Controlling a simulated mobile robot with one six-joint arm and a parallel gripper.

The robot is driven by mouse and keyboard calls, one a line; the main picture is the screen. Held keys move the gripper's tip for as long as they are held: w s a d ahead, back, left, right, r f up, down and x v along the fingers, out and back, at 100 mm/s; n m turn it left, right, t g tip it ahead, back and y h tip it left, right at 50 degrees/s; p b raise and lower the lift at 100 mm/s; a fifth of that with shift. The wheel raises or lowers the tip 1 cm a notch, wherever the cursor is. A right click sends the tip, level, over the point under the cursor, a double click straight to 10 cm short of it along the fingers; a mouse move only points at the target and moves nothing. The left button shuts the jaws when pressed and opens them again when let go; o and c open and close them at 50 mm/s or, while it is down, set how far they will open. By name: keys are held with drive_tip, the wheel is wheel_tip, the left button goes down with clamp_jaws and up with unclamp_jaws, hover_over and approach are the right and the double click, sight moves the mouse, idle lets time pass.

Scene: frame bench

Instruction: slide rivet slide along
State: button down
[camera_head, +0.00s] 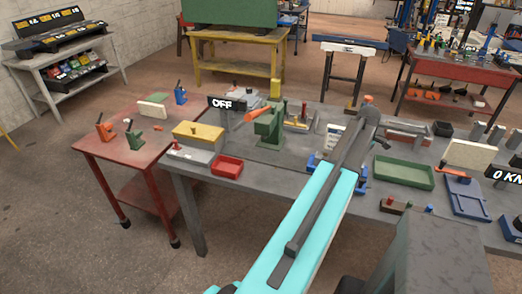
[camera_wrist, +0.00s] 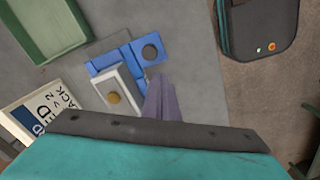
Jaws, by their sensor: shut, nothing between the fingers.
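In the wrist view a blue fixture (camera_wrist: 103,65) lies on the grey bench top. A pale grey block with a brass round knob (camera_wrist: 113,97) sits on it, and I take this block for the rivet slide (camera_wrist: 128,79). A dark round knob (camera_wrist: 149,52) stands on the blue part to its right. My gripper (camera_wrist: 160,84) is shut and empty, its purple-grey fingers just right of the pale block. I cannot tell whether they touch it. In the head view only blue edges of the fixture (camera_head: 362,187) show; my arm hides the rest and the gripper.
A green tray (camera_head: 404,185) lies right of my arm and also shows in the wrist view (camera_wrist: 84,34). A white lettered card (camera_wrist: 22,108) is left of the fixture. A green press (camera_head: 269,127) and a red bin (camera_head: 227,172) stand left. Bare bench (camera_wrist: 190,75) lies right of my fingers.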

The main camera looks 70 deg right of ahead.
drive_tip(key=shift+r+p, duration=1.45)
drive_tip(key=shift+r, duration=1.15)
drive_tip(key=shift+a, duration=0.1)
